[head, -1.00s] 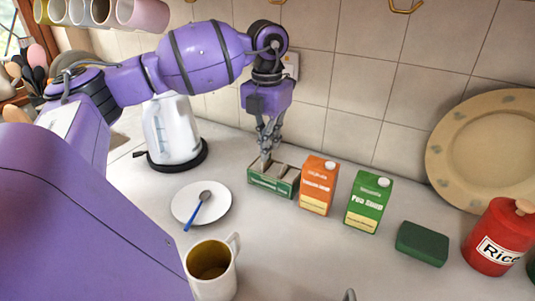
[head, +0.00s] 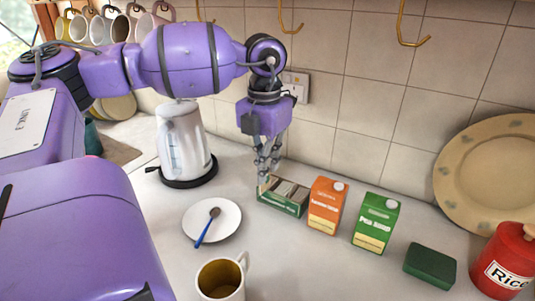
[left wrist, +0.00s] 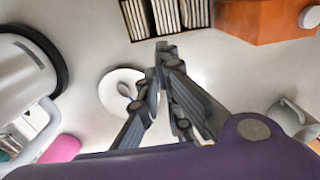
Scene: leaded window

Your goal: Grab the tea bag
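Tea bags stand in rows in an open green box (head: 283,208) on the counter, beside the orange carton. In the left wrist view the rows of tea bags (left wrist: 165,14) show at the top edge, beyond my fingertips. My left gripper (head: 264,178) points down at the left end of the box. It also shows in the left wrist view (left wrist: 167,55), with its fingertips together and no tea bag visible between them. Whether the tips touch the box is unclear. My right gripper is not in view.
An orange carton (head: 327,206) and a green carton (head: 376,223) stand right of the box. A white plate (head: 228,225) with a spoon, a mug (head: 236,279) and a kettle (head: 182,145) stand nearby. A tiled wall (head: 340,110) rises behind.

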